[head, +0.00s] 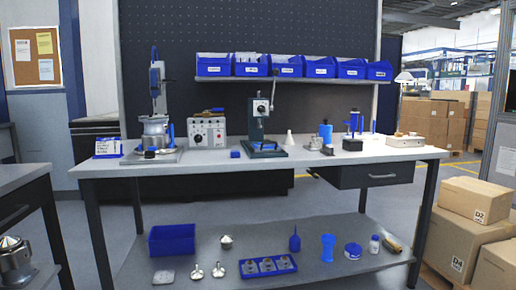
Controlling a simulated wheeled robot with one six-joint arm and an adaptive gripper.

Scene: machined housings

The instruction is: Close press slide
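A dark green bench press (257,128) stands upright near the middle of the workbench (200,167). A pale plate with a dark dial shows on its upper front, and a lever sticks up at its right side. A gap shows between its head and its base. Its slide is too small to make out, so I cannot tell how far it is open or shut. To the left, a tall stand with a blue upper part (157,80) rises behind a round metal housing (155,132). My gripper is not in view.
A control box (206,131) and a small blue block (235,154) sit left of the press; a white cone (289,138) is at its right. Blue bins (250,66) line the shelf above. Cartons (474,201) stand at the right. The floor before the bench is mostly outside the view.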

